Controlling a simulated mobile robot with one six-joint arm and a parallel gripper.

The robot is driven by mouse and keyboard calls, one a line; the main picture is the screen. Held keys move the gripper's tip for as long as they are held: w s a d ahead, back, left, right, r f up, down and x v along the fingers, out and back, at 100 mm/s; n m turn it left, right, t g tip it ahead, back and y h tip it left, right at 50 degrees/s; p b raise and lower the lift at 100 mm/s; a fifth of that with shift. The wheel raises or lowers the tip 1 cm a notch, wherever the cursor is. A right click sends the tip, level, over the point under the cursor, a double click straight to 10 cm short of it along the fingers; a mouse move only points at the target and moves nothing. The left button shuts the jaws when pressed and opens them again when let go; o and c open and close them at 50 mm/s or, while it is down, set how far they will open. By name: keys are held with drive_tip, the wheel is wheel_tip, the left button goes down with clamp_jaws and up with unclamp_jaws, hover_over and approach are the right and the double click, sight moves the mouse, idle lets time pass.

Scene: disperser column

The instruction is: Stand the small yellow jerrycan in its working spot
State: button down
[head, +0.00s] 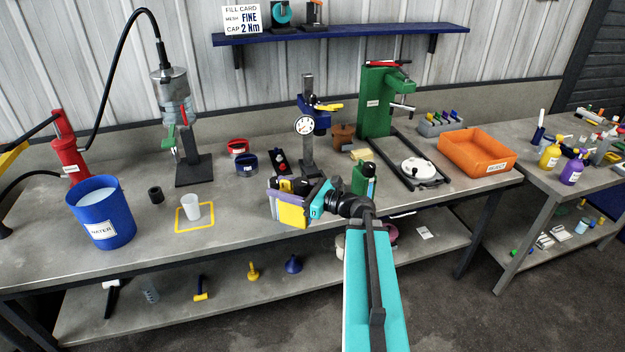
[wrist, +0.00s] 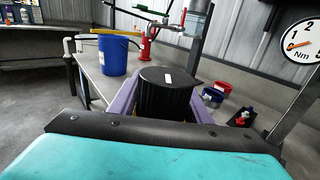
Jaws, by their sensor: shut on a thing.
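The small yellow jerrycan (head: 292,216) shows at the middle front of the bench in the head view, below and beside my gripper (head: 291,195). My gripper, with pale purple fingers, is shut. In the wrist view my gripper (wrist: 165,105) closes around a dark ribbed cap-like part (wrist: 165,85) with a small white mark; the yellow body is hidden there behind the teal gripper body. I cannot tell whether the jerrycan touches the bench. A yellow outlined square (head: 181,221) on the bench to the left has a white cup (head: 192,207) standing in it.
A blue water bucket (head: 97,218) stands at the left, a press with a gauge (head: 305,126) behind my gripper. A green bottle (head: 358,180) is close to the right. An orange tray (head: 477,155) is farther right. Bare bench lies between the yellow outline and my gripper.

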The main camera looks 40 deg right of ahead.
drive_tip(key=a+f+n+g+y+b, duration=0.1)
drive_tip(key=a+f+b, duration=0.2)
drive_tip(key=a, duration=0.4)
drive_tip(key=w+a+f+n+g+y+b, duration=0.1)
drive_tip(key=a+f+n+g+y+b, duration=0.1)
drive_tip(key=a+f, duration=0.3)
drive_tip(key=a+f+n+g+y+b, duration=0.1)
drive_tip(key=a+f+b, duration=0.3)
drive_tip(key=a, duration=0.6)
drive_tip(key=shift+w+a+f+n+g+y+b, duration=0.15)
drive_tip(key=shift+a+n+g+y+b, duration=0.25)
drive_tip(key=shift+y, duration=0.3)
drive_tip(key=shift+d, duration=0.1)
